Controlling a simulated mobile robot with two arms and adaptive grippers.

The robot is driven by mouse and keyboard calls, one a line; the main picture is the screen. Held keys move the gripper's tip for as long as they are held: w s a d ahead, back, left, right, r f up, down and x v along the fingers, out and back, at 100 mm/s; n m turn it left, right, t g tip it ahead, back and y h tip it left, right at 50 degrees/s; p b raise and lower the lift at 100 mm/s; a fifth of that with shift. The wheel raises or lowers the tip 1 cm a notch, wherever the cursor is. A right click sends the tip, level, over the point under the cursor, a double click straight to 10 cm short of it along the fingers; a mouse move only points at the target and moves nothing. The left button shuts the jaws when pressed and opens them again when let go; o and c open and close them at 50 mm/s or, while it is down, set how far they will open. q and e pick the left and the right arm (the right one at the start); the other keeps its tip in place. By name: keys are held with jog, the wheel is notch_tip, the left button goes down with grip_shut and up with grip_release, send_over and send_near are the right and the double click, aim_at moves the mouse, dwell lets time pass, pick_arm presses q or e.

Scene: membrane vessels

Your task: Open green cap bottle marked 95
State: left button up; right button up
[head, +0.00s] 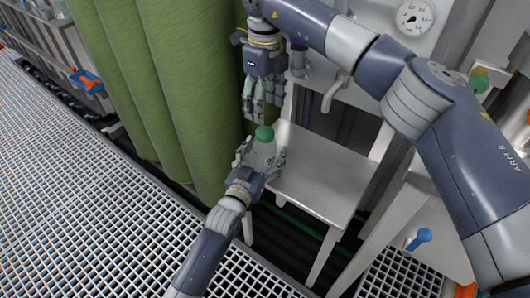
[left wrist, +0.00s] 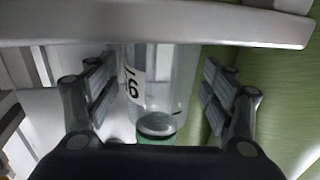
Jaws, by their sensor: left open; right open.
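A clear bottle (head: 263,155) with a green cap (head: 264,133) stands upright near the left edge of a metal seat-like stand. In the left wrist view the bottle (left wrist: 172,75) shows a white label with one readable digit, looking like a 6 or an upside-down 9. My left gripper (head: 264,160) is open, with its fingers on both sides of the bottle and gaps visible in the wrist view. My right gripper (head: 263,112) is open and empty, pointing down just above the green cap. What the bottle's base rests on is hidden in the head view.
The metal stand (head: 325,180) has a bare top right of the bottle. Tall green cylinders (head: 180,90) rise close on the left. A white grating (head: 110,210) covers the lower left. A gauge (head: 413,18) and a blue handle (head: 419,239) are at right.

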aim_at(265, 132)
pick_arm(q)
grip_shut()
pick_arm(e)
jog(key=m, duration=0.5)
jog(key=shift+a+m, duration=0.2)
jog(key=shift+m, duration=0.1)
jog(key=m, duration=0.6)
jog(key=shift+a+f+m, duration=0.1)
jog(key=shift+a+m, duration=0.15)
jog(key=shift+m, duration=0.15)
jog(key=m, duration=0.3)
jog(key=shift+a, duration=0.15)
jog(key=m, duration=0.3)
jog(key=shift+w+m, duration=0.1)
jog(key=shift+m, duration=0.2)
jog(key=m, duration=0.1)
jog(key=d+m, duration=0.1)
jog(key=m, duration=0.1)
jog(key=shift+d, duration=0.1)
jog(key=shift+m, duration=0.3)
jog(key=shift+f, duration=3.95)
